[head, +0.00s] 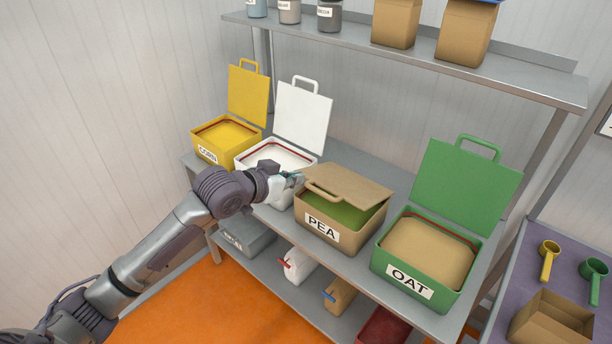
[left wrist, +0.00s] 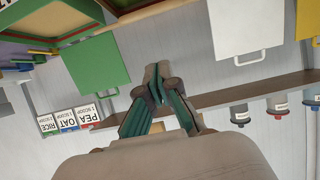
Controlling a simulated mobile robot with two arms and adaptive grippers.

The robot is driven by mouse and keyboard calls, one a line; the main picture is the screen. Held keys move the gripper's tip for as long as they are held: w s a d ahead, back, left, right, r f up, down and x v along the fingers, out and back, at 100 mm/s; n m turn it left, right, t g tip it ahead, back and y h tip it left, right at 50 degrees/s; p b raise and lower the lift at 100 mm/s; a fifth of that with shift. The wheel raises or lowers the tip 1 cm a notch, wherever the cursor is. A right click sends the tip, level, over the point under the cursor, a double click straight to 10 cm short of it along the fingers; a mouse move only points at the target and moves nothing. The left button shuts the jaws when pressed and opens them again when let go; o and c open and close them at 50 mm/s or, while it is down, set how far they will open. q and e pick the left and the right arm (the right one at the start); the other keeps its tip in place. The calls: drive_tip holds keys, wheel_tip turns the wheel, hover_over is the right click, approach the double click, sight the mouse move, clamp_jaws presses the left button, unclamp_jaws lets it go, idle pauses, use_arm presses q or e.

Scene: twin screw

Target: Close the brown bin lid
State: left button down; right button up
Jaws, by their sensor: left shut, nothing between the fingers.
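The brown bin (head: 345,238), labelled PEA, stands on the shelf between the white and green bins in the head view. Its brown lid (head: 352,186) is tilted low over the opening, with a gap at the front where green contents (head: 350,214) show. The lid's handle (head: 320,190) points toward the front left. My left gripper (head: 298,180) is shut and empty beside the lid's left edge, close to the handle; I cannot tell whether it touches. In the left wrist view its fingers (left wrist: 157,85) are together. My right gripper is not in view.
The yellow bin (head: 226,143), white bin (head: 270,163) and green bin (head: 425,262) have raised lids. An upper shelf (head: 420,55) holds jars and boxes. A purple surface (head: 580,246) with scoops is at the right.

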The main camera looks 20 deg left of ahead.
use_arm(q)
drive_tip(key=w+d+f+p, duration=0.2)
drive_tip(key=w+f+p, duration=0.1)
drive_tip(key=w+f, duration=0.4)
drive_tip(key=shift+d+f, duration=0.4)
drive_tip(key=shift+f, duration=0.05)
drive_tip(key=shift+w, duration=0.1)
